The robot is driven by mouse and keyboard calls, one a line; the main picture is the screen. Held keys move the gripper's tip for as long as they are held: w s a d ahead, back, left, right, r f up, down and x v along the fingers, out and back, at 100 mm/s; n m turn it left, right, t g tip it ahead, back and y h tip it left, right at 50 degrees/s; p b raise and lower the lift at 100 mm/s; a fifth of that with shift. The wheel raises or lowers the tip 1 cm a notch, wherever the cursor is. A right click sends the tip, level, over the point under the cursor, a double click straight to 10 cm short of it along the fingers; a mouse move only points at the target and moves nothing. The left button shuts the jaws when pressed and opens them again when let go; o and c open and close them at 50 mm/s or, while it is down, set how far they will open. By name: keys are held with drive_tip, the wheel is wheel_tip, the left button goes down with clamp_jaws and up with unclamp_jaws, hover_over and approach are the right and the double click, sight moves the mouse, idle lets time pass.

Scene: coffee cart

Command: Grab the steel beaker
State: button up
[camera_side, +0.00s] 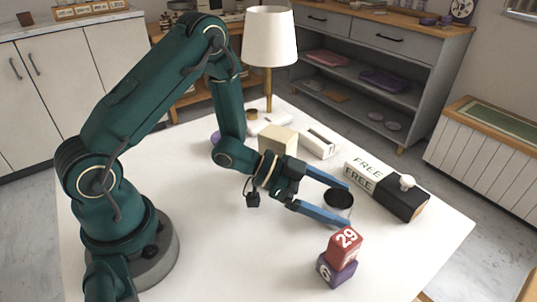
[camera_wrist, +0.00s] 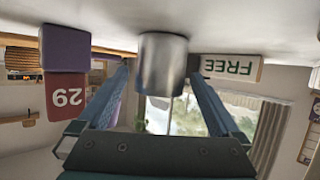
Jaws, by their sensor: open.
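The steel beaker (camera_side: 338,209) stands upright on the white table, its dark round mouth facing up. In the wrist view, which is upside down, the beaker (camera_wrist: 162,62) is a shiny grey cylinder near the top centre. My gripper (camera_side: 342,206) is open, with its two blue fingers low over the table and reaching to either side of the beaker. In the wrist view the fingers of my gripper (camera_wrist: 160,75) flank the beaker, with a gap visible on each side. Nothing is held.
A red block marked 29 (camera_side: 344,246) sits on a purple block (camera_side: 336,271) in front of the beaker. A black-and-white box marked FREE (camera_side: 402,199) lies behind it, close by. A cream block (camera_side: 277,139), a white box (camera_side: 319,142) and a lamp (camera_side: 269,38) stand farther back.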

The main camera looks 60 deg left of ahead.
drive_tip(key=shift+x, duration=1.6)
drive_tip(key=shift+c, duration=0.3)
drive_tip(key=c, duration=1.4)
